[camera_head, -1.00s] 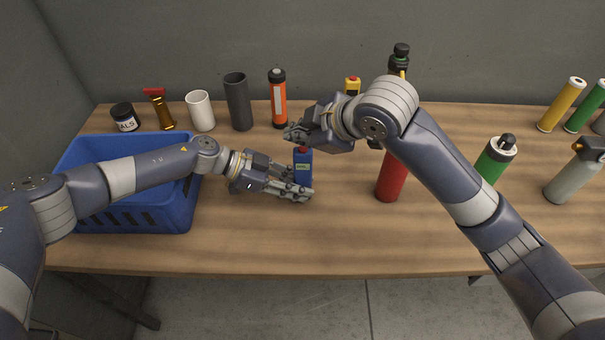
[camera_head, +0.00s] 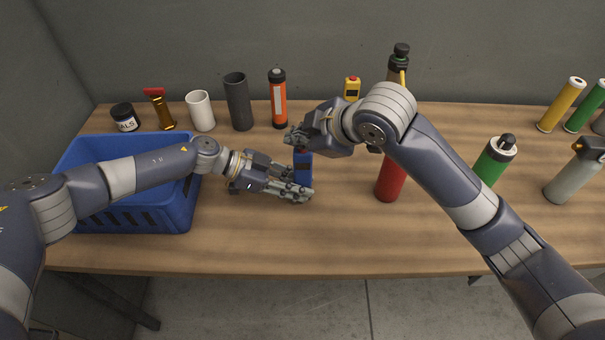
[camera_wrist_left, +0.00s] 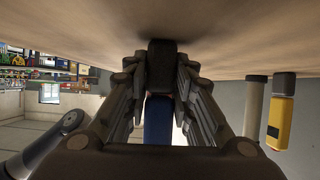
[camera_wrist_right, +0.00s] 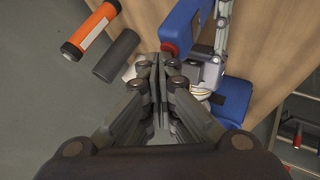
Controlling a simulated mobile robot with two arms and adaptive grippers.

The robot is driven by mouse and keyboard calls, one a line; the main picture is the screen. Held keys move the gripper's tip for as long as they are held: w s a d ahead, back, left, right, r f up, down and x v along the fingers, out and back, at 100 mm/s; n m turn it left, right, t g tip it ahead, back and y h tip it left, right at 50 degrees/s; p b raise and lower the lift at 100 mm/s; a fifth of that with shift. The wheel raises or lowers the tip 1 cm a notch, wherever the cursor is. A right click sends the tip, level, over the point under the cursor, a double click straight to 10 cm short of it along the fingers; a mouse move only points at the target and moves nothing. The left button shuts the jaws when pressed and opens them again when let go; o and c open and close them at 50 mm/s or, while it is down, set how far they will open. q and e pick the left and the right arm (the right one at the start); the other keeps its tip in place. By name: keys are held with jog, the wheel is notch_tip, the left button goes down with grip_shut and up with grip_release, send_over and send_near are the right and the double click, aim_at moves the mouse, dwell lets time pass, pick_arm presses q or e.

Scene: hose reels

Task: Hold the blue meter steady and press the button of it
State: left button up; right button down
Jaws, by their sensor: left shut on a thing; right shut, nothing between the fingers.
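The blue meter (camera_head: 303,168) stands upright on the table near the middle in the head view. My left gripper (camera_head: 302,185) is shut on its body from the left. In the left wrist view, the blue meter (camera_wrist_left: 157,118) shows between the two fingers. My right gripper (camera_head: 294,137) is shut and empty, with its fingertips just above the meter's top. In the right wrist view, the red button (camera_wrist_right: 170,47) on the meter sits close beside the closed fingertips (camera_wrist_right: 158,62). I cannot tell whether they touch it.
A blue basket (camera_head: 130,222) stands at the left, under my left arm. A white cup (camera_head: 200,111), a dark grey tube (camera_head: 238,102) and an orange cylinder (camera_head: 278,98) line the back. A red cylinder (camera_head: 389,182) stands right of the meter. The table front is clear.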

aim_at(300, 151)
jog(key=shift+r, duration=0.55)
notch_tip(300, 151, up, 6)
dwell(0.6)
pick_arm(q)
jog(key=o, duration=0.9)
